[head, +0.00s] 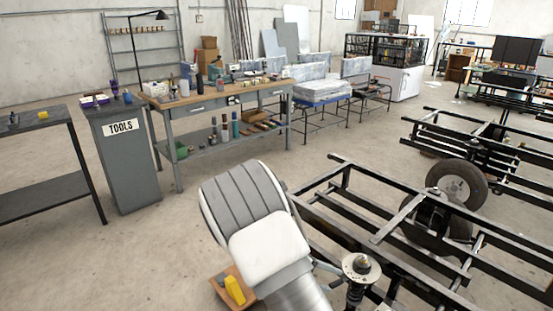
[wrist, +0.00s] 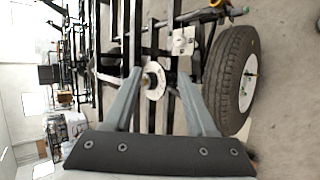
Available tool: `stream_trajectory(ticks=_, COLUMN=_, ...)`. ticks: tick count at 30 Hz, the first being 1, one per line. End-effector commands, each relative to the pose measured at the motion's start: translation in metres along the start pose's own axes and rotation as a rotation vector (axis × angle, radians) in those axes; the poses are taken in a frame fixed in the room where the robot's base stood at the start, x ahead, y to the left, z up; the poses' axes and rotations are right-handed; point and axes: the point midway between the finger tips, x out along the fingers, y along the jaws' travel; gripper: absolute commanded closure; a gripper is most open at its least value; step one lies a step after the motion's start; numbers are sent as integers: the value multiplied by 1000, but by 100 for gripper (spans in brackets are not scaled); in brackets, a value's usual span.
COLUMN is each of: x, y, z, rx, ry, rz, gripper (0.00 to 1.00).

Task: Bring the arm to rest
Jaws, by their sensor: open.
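My gripper (wrist: 160,76) is open in the wrist view, its two grey fingers spread apart with nothing clearly held between them. A pale round plate with a dark centre (wrist: 153,82) shows between the fingertips; I cannot tell how far beyond them it lies. In the head view my arm (head: 268,240) reaches up from the bottom middle, and the gripper itself cannot be made out there. A spring strut with a round pale top (head: 362,266) stands by the black frame (head: 350,215), to the right of my arm.
A large tyre (wrist: 230,80) is close on the right in the wrist view. A yellow object (head: 235,290) sits on a small brown tray (head: 218,281) beside my arm. A workbench (head: 220,98) and a TOOLS cabinet (head: 130,165) stand behind. Open floor lies at left.

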Motion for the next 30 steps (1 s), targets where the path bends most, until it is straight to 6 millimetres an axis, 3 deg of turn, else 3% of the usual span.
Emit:
stream_trajectory(ticks=3, x=-18, y=24, z=21, rx=80, ry=-15, rz=-105, gripper=43)
stream_trajectory(ticks=15, x=-78, y=84, z=95, rx=294, ry=9, rz=-416, gripper=43)
stream_trajectory(ticks=30, x=-154, y=127, z=198, rx=517, ry=185, rz=-696, gripper=43)
